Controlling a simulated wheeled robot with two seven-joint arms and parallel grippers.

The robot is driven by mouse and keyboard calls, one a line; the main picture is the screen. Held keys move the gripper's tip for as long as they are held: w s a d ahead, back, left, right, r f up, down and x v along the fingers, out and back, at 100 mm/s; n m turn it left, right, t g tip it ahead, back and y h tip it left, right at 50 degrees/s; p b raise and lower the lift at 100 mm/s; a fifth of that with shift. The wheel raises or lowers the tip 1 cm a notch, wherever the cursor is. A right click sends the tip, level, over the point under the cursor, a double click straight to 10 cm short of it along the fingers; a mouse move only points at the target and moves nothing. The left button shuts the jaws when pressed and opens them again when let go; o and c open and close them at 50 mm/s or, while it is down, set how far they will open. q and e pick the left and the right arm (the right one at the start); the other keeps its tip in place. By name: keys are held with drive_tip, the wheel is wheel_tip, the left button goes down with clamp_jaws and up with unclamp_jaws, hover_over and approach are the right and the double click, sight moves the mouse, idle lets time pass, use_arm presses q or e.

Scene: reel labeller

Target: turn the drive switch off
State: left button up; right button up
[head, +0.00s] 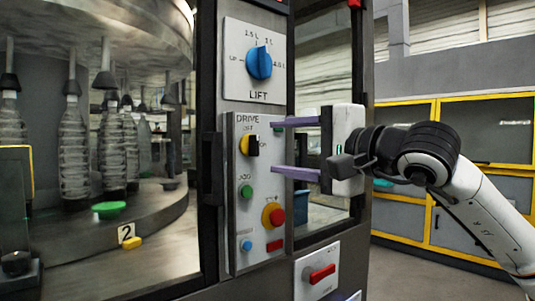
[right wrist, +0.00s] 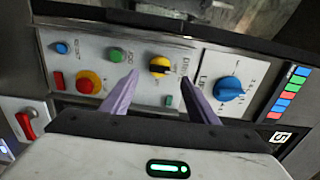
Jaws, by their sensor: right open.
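The drive switch (head: 249,145) is a yellow and black rotary knob under the DRIVE label on the grey control panel (head: 240,205). It also shows in the right wrist view (right wrist: 159,66), between and beyond my fingertips. Small lettering stands around it, but I cannot read for certain which mark it points to. My right gripper (head: 274,147) has its two purple fingers apart, one above the other in the head view, at about the knob's height. The fingers are empty and appear short of the knob. In the right wrist view the gripper (right wrist: 161,70) is also open. My left gripper is not in view.
Around the switch are a green button (head: 247,192), a red and yellow emergency button (head: 273,215), a blue button (head: 247,245) and the blue LIFT knob (head: 259,62) above. A red-handled switch (head: 319,273) sits lower right. Bottles (head: 74,150) stand behind glass at left.

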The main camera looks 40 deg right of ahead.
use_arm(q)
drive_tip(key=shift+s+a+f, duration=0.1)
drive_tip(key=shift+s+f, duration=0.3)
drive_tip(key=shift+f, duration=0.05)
use_arm(e)
drive_tip(key=s, duration=0.2)
drive_tip(key=shift+s+d, duration=0.1)
drive_tip(key=shift+s, duration=0.3)
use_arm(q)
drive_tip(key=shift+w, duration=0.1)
